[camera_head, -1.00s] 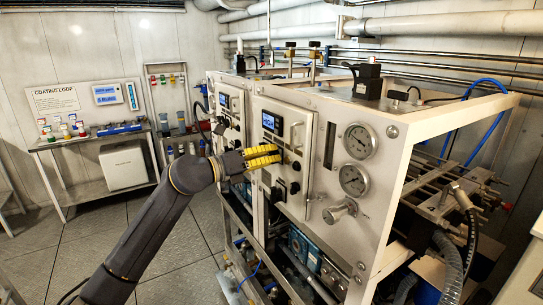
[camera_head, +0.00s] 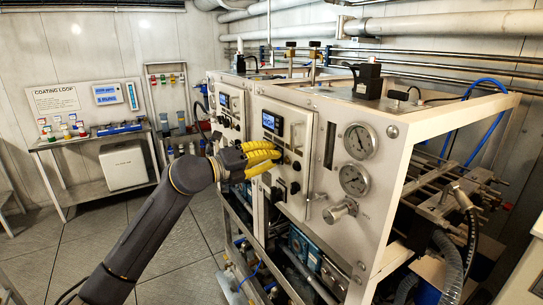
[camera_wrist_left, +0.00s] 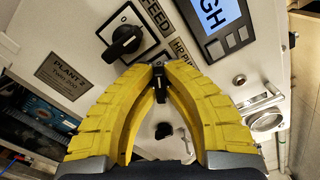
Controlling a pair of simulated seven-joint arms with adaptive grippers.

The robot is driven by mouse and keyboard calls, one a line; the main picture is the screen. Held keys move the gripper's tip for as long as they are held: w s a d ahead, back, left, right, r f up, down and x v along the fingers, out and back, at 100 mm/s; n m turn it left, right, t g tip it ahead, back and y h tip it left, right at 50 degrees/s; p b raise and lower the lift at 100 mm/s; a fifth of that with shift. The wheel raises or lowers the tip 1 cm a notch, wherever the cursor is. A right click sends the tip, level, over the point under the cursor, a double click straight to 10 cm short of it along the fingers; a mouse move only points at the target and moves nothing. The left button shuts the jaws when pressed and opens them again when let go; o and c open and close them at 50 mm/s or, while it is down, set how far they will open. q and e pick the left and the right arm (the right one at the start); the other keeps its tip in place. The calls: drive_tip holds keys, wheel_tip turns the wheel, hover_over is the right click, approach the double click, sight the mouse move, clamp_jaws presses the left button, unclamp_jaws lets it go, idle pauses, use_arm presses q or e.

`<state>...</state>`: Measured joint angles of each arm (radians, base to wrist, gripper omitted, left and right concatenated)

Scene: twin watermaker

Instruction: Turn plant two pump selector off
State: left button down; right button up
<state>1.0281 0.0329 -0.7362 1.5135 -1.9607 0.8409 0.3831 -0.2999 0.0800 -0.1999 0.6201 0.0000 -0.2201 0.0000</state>
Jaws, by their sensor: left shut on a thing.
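My left gripper (camera_head: 281,157) reaches the front panel of the nearer unit, its yellow fingers against the panel. In the left wrist view the gripper (camera_wrist_left: 158,70) has its fingertips together on a small black selector knob (camera_wrist_left: 160,86), beneath a label that seems to read HP PUMP and is partly covered. The fingers hide part of this knob and its dial plate. A nameplate starting with PLANT (camera_wrist_left: 72,74) is on the same panel; its other words are not clear. My right gripper is not in view.
A black FEED selector (camera_wrist_left: 123,42) sits close by at upper left of the fingers. Another black knob (camera_wrist_left: 164,130) shows between them. A blue display (camera_head: 272,122) is above the gripper. Pressure gauges (camera_head: 359,141) and a valve handle (camera_head: 341,211) are to the right.

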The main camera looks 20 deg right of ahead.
use_arm(q)
drive_tip(key=c, duration=1.5)
unclamp_jaws()
drive_tip(key=shift+a, duration=0.1)
drive_tip(key=v, duration=1.1)
drive_tip(key=shift+s+a, duration=0.15)
drive_tip(key=shift+a, duration=0.25)
